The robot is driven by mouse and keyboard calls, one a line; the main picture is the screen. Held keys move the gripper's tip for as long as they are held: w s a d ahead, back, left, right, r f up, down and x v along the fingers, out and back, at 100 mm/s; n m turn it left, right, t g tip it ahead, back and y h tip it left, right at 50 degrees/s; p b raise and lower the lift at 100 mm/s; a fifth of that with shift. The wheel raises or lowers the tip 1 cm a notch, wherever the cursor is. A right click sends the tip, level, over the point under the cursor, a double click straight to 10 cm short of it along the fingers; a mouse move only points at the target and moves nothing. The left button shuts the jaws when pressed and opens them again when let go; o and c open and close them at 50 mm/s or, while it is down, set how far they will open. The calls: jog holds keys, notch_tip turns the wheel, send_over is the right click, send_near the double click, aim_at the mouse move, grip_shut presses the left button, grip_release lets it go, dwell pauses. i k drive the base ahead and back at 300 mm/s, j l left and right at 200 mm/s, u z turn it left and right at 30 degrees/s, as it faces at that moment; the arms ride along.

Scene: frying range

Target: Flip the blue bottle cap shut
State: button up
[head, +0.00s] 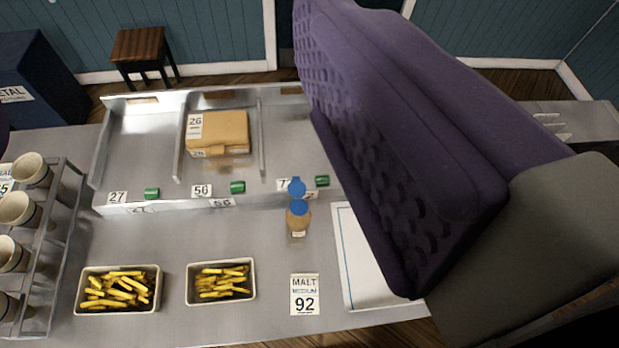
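A small amber bottle (298,224) stands upright on the steel counter, right of the middle. Its blue cap (299,207) is open, with the blue lid (297,187) tipped up on the far side of the collar. My gripper (165,112) is open and empty. Its one large purple finger, with a bumpy pad facing left, fills the right of the view close to the camera. Only a dark purple sliver of the other finger shows at the left edge. The near finger stands right of the bottle in the picture and does not hide it.
A steel tray bin (135,150) with a cardboard box (220,133) and green clips lies behind the bottle. Two fry trays (88,305) (222,302) and a MALT 92 card (304,294) sit in front. A cup rack (55,215) stands left. A white board (360,285) lies right.

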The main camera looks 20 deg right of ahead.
aim_at(297, 188)
jog(key=z, duration=0.3)
jog(key=l+u, duration=0.5)
jog(key=l, duration=0.25)
jog(key=l+u, duration=0.1)
jog(key=u, duration=0.2)
jog(key=k+l+u, duration=0.1)
jog(key=u, duration=0.15)
jog(key=k+l+u, duration=0.4)
jog(key=l, duration=0.2)
jog(key=k+l+u, duration=0.35)
jog(key=l, duration=0.2)
jog(key=k+l+u, duration=0.1)
jog(key=k+l, duration=0.75)
jog(key=k+l+u, duration=0.1)
jog(key=k+l, duration=0.7)
jog(key=i+j+z, duration=0.15)
jog(key=i+j, duration=0.2)
jog(key=i+j+z, duration=0.2)
jog(key=i+j, duration=0.2)
jog(key=i+j+z, duration=0.15)
jog(key=i+j, duration=0.3)
jog(key=i+j+z, duration=0.2)
jog(key=i+j, duration=0.2)
jog(key=i+j+z, duration=0.15)
jog(key=i+j, duration=0.2)
jog(key=j, duration=0.3)
